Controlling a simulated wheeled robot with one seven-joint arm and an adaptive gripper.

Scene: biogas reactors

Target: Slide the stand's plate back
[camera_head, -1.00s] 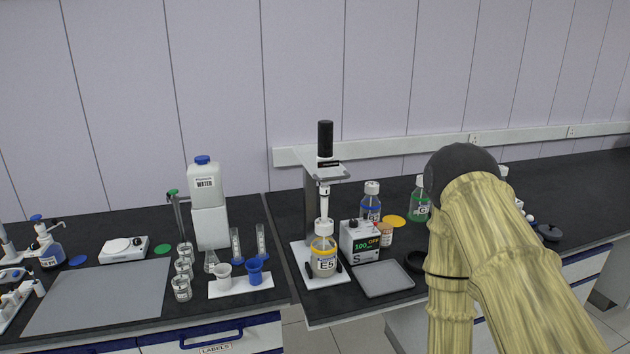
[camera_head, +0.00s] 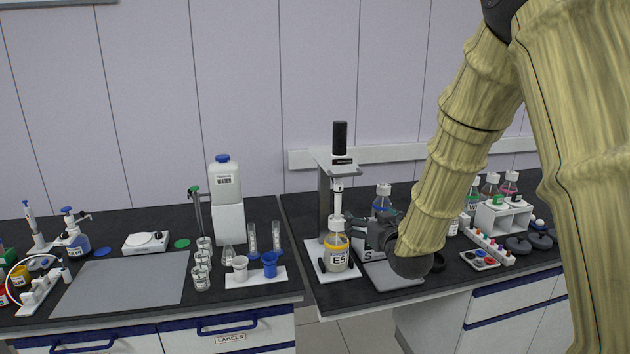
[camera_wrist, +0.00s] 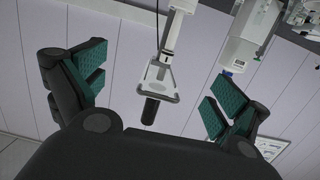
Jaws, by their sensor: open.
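The stand (camera_head: 325,205) is a grey column with a flat grey head plate (camera_head: 330,157) and a black cylinder on top. At its foot is a white base plate (camera_head: 314,256). The amber bottle E5 (camera_head: 338,258) with a white cap stands upright on the base plate, below a white shaft. I cannot tell whether anything is touched.
A grey tray (camera_head: 395,277) lies below my gripper, and a white box S, partly hidden, stands behind it. Blue and white cups (camera_head: 270,264) stand left, across the gap between benches. A white rack (camera_head: 503,218) and small vials stand right.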

